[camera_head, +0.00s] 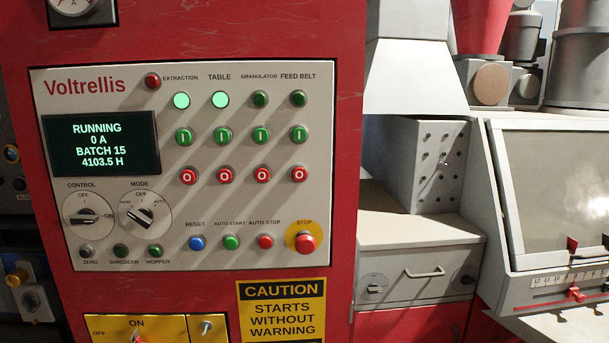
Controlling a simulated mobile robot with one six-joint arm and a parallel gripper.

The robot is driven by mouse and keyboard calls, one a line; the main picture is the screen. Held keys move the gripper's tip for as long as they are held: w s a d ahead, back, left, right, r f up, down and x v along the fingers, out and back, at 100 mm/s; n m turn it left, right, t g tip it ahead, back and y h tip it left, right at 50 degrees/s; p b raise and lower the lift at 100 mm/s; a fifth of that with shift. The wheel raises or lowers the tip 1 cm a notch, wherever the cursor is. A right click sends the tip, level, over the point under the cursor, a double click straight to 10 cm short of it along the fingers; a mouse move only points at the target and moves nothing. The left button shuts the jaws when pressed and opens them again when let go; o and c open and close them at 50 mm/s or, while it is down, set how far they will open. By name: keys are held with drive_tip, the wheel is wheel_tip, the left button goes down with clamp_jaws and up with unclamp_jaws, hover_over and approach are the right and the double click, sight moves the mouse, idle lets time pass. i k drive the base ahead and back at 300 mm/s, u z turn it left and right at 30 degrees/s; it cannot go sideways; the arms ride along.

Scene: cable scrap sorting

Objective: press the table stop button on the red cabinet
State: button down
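The red cabinet (345,110) fills the left and middle of the head view, with a pale grey control panel (240,60) marked Voltrellis. The table stop button (226,175) is red with a white O, the second from the left in the red button row, under the TABLE label. Above it are the green table start button (223,136) and the brightly lit table lamp (221,100). The extraction lamp (181,101) is also lit; the granulator (260,99) and feed belt (298,98) lamps are dark. My gripper is not in view.
Red stop buttons for extraction (189,176) and granulator (263,174) flank it closely. A larger red STOP button (305,242) on yellow sits lower right. The display (100,145) reads RUNNING, 0 A. Nothing blocks the panel. Grey machinery (420,260) stands at right.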

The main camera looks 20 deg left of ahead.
sight(225, 175)
drive_tip(key=z, duration=0.1)
drive_tip(key=k, duration=1.1)
drive_tip(key=u, duration=0.45)
drive_tip(key=i, duration=1)
